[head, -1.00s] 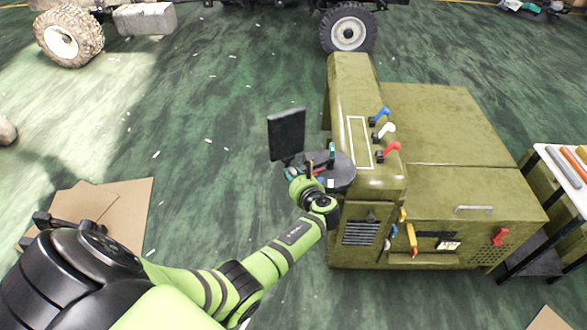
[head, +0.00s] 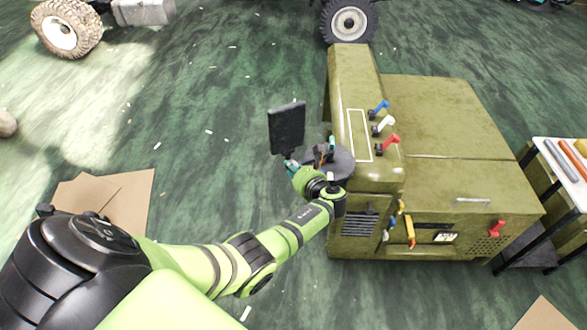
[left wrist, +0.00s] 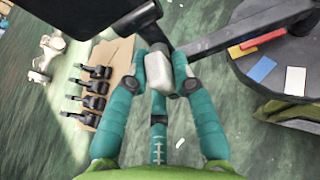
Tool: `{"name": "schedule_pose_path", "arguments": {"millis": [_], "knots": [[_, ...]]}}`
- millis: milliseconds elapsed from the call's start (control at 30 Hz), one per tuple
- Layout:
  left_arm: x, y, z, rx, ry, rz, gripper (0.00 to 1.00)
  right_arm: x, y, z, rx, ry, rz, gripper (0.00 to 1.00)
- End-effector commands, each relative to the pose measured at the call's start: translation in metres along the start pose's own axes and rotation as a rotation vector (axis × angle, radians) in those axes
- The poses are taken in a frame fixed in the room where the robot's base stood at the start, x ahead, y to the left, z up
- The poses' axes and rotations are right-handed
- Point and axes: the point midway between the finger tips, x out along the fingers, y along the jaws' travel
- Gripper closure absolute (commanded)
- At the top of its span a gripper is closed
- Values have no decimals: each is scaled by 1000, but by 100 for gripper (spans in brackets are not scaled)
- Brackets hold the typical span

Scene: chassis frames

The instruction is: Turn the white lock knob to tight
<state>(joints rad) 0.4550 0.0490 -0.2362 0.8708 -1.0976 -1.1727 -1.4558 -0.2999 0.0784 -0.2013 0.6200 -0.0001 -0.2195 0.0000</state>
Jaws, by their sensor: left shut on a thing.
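The white lock knob (left wrist: 158,74) sits on a black jointed support arm (left wrist: 245,40) in the left wrist view. My left gripper (left wrist: 158,86) has its teal fingers closed around the knob, one on each side. In the head view my left gripper (head: 293,168) is just below a black flat screen (head: 287,129), left of the olive machine (head: 366,165); the knob is too small or hidden to make out there. Any tight mark and the knob's turn angle cannot be read. My right gripper is in neither view.
A round dark tray (head: 343,166) with coloured cards lies right of the gripper. The machine carries blue, white and red levers (head: 384,125). Cardboard with several black handles (left wrist: 92,88) lies on the floor at left. A side table (head: 562,165) stands at right. Open floor lies left of the screen.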

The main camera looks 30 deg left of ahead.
Motion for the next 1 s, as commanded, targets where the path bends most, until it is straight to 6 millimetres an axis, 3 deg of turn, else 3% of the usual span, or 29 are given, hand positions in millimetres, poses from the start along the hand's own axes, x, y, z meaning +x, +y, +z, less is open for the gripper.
{"name": "schedule_pose_path", "arguments": {"millis": [33,67,100,567,733,1000], "knots": [[0,1,-1,6,1,3,100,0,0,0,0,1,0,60],[0,1,-1,6,1,3,67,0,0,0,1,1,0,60],[0,1,-1,5,1,3,51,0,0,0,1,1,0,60],[-7,0,-1,1,0,-1,51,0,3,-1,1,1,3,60],[-31,0,-2,0,2,-2,51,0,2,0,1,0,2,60],[-89,0,-2,1,3,-1,51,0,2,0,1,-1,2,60]]}}
